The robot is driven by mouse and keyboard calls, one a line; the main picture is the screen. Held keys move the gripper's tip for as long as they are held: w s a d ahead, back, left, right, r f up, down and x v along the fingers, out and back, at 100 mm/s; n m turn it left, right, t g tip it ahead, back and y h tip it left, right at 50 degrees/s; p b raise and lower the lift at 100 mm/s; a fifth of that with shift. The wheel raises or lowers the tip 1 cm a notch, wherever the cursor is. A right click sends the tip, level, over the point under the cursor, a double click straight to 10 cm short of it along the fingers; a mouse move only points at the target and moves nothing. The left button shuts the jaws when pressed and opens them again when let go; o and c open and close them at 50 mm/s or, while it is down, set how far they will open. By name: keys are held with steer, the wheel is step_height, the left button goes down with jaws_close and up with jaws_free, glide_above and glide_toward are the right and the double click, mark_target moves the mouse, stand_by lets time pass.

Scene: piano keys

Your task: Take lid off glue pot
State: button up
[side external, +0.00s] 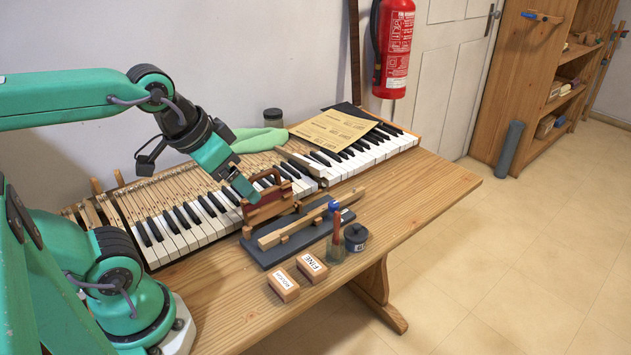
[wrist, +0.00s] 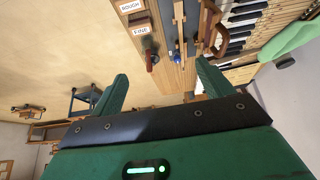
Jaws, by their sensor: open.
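The glue pot (side external: 356,238) is a small dark pot with a dark lid seated on it. It stands upright on the bench near its front edge, to the right of a red-handled tool in a jar. In the wrist view a small dark round shape beside the tool appears to be the pot (wrist: 175,57). My gripper (side external: 247,189) is above the keys, left of the pot and well apart from it, near a red-brown wooden frame. Its two fingers show spread and empty in the wrist view (wrist: 162,75).
The red-handled tool (side external: 336,234) stands close beside the pot. A dark slab (side external: 277,250) carries a long wooden strip (side external: 300,222) with a blue piece. Two labelled blocks (side external: 312,266) lie in front. The red-brown frame (side external: 268,202) stands by the keys (side external: 185,225). Bare bench lies right of the pot.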

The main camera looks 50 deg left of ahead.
steer(key=shift+w, duration=0.1)
steer(key=n+g, duration=0.5)
steer(key=n, duration=0.1)
glide_above(357, 224)
steer(key=s, duration=0.1)
step_height(357, 224, down, 12)
steer(key=shift+a, duration=0.1)
steer(key=shift+w+f+g, duration=0.3)
steer(key=shift+w+f, duration=0.05)
steer(key=shift+f, duration=0.25)
steer(key=shift+f, duration=0.1)
steer(key=shift+f, duration=1.2)
steer(key=shift+f, duration=0.15)
steer(key=shift+w+f, duration=0.1)
steer(key=shift+f, duration=2.35)
